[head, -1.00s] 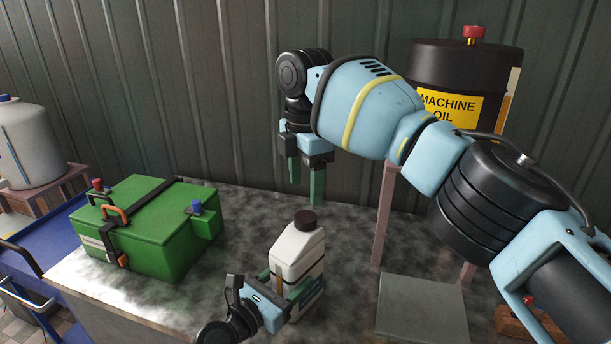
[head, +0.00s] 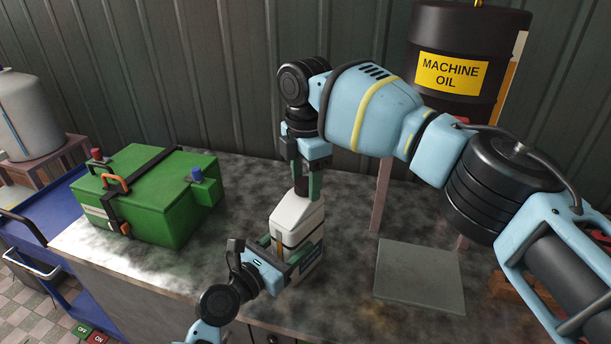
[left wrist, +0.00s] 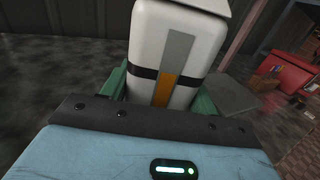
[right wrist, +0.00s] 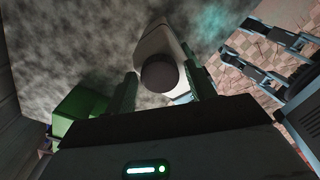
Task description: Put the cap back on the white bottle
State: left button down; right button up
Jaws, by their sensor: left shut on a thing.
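The white bottle (head: 292,212) stands upright on the workbench, with its dark round cap (head: 301,187) on its neck. My left gripper (head: 287,256) is shut around the bottle's body from the front. The left wrist view shows the bottle (left wrist: 172,45), with its grey and orange strip, between the green fingers. My right gripper (head: 308,184) points down over the bottle's top. In the right wrist view the cap (right wrist: 159,74) lies between its open fingers, with gaps showing on both sides. How firmly the cap sits is hard to tell.
A green box (head: 150,205) with a black strap stands left on the workbench (head: 235,225). A flat grey plate (head: 420,277) lies to the right. A black machine oil drum (head: 452,70) stands behind on the right. A blue cart (head: 40,215) is at far left.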

jog(key=c, duration=0.8)
jog(key=m, duration=0.4)
jog(key=shift+a, duration=0.1)
jog(key=m, duration=1.4)
jog(key=o, duration=1.2)
jog(key=shift+c, duration=0.2)
